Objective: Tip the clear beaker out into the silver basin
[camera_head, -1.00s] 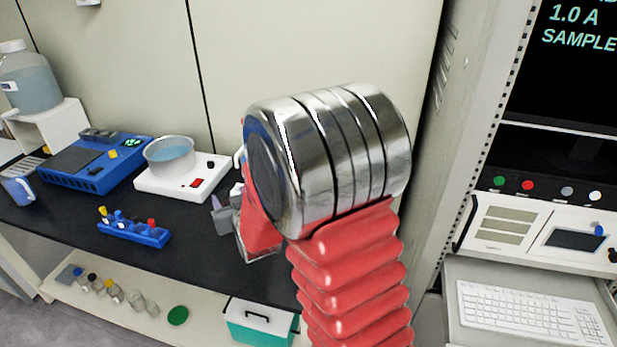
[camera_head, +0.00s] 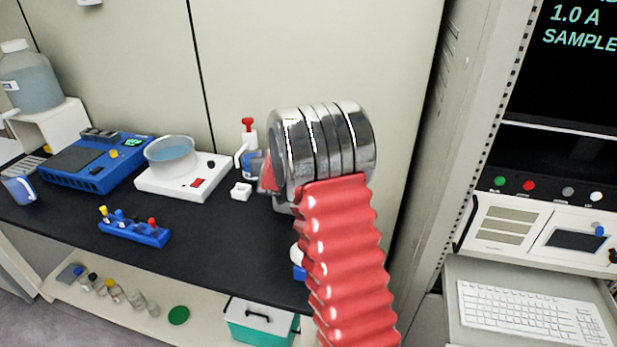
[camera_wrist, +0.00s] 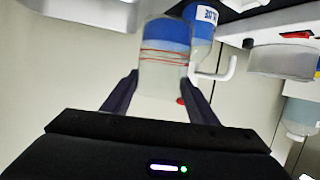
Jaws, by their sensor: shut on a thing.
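The clear beaker (camera_wrist: 163,72) sits between the two dark fingers of my gripper (camera_wrist: 162,80), which is shut on it. The wrist view is roughly upside down. The beaker has thin red lines around it and blue shows toward its base; I cannot tell how much of that is contents. In the head view my silver wrist and red arm hide the beaker and the fingers. The silver basin (camera_head: 170,163) stands on a white hot plate to the left of my arm and holds bluish liquid. It also shows at the right of the wrist view (camera_wrist: 283,62).
A blue bottle with a red top (camera_head: 249,160) and a small white block (camera_head: 241,191) stand between basin and arm. A blue vial rack (camera_head: 134,233) is in front, and a blue instrument (camera_head: 88,165) is to the left.

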